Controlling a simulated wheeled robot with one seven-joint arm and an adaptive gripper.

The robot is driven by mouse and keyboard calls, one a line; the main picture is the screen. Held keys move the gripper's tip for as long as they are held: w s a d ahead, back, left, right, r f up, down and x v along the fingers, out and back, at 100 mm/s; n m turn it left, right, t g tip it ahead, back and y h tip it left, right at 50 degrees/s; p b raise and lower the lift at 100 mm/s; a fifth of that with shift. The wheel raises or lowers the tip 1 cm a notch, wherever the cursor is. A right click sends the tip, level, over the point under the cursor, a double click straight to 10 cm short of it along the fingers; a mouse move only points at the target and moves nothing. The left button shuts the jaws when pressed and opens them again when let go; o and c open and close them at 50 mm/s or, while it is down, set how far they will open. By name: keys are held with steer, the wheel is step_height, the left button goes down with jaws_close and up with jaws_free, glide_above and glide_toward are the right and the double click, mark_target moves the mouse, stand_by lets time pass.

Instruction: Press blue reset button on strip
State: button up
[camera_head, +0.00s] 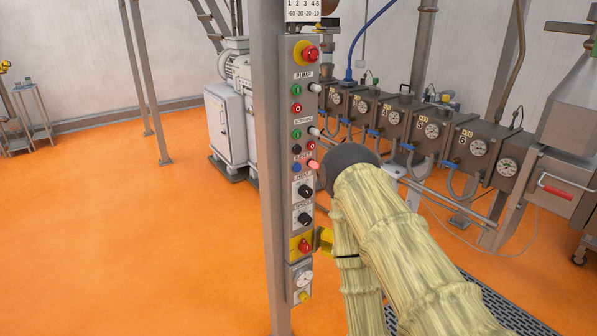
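The control strip (284,190) is a tall narrow grey panel on a post, left of centre in the head view. The small blue button (296,168) sits on its left side at mid height, below a black one (296,150) and left of a glowing pinkish-red lamp (314,165). My arm, in a pale yellow sleeve with a dark grey rounded end, is just right of the strip. The blue button is not covered by it. My gripper's fingers cannot be made out in this view.
The strip also bears a red stop button on yellow (310,54), green buttons, black knobs (305,191) and a lower yellow switch plate (294,246). A row of machine blocks with gauges (432,131) stands behind on the right.

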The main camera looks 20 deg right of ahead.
jaws_close()
stand_by(1.4)
